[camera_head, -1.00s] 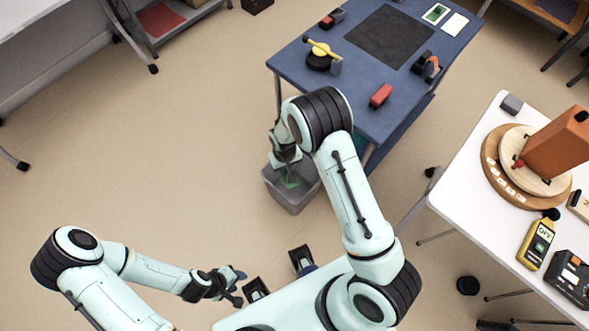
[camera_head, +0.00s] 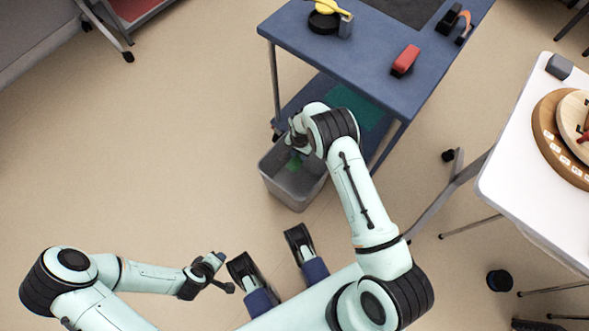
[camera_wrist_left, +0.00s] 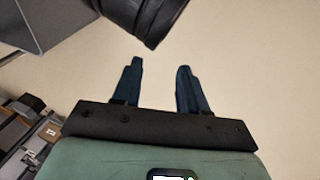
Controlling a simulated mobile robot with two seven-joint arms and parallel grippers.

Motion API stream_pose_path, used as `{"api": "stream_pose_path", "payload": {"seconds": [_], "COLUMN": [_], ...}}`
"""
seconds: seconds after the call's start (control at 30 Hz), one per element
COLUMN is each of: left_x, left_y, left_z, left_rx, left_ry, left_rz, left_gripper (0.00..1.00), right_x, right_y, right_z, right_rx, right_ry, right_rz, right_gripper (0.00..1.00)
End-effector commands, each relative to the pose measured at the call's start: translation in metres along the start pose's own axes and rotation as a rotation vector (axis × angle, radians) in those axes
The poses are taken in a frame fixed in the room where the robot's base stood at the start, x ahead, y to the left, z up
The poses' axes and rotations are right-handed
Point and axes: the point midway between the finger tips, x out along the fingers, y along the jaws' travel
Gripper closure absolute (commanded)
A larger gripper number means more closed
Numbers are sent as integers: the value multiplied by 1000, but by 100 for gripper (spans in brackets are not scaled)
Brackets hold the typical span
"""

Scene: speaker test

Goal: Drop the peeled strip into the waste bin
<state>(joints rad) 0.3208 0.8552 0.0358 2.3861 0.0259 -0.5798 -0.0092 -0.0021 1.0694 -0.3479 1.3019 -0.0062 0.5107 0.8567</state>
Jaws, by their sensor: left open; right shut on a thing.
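The grey waste bin (camera_head: 285,193) stands on the floor beside the blue table, its top open. My right gripper (camera_head: 294,150) hangs over the back part of the bin opening, partly hidden by its own arm. It is shut on a small green piece, the peeled strip (camera_head: 294,163), which shows against the bin's inside. I cannot tell how far above the bin floor the strip is. My left gripper (camera_head: 223,272) is open and empty at lower left, away from the bin. Its two spread fingers also show in the left wrist view (camera_wrist_left: 159,70).
The blue table (camera_head: 375,62) behind the bin carries a red block (camera_head: 405,60) and a yellow and black tool (camera_head: 326,20). A white table (camera_head: 515,180) stands at right. The floor left of the bin is clear.

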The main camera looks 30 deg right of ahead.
Motion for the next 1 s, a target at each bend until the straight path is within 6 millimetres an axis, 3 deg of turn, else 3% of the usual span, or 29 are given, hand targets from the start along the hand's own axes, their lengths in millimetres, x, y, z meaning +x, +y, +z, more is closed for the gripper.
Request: {"api": "stream_pose_path", "payload": {"seconds": [0.23,0.43,0.87,0.9,0.97,1.0], "left_x": [19,31,35,35,35,35], "left_y": [-9,-24,-31,-31,-31,-31], "left_z": [-15,6,17,17,16,16], "left_rx": [-8,-23,-32,-32,-32,-32], "left_ry": [43,-22,-56,-55,-55,-55], "left_rz": [-11,-38,-51,-51,-51,-51], "left_gripper": [57,57,57,57,57,57], "right_x": [29,46,53,53,53,53], "right_y": [0,0,0,0,0,0], "right_z": [0,0,0,0,0,0], "right_rx": [-2,-3,-3,-3,-4,-4], "right_ry": [0,-1,0,0,0,0], "right_rz": [1,2,0,0,0,0], "right_gripper": [100,100,100,62,43,42]}}
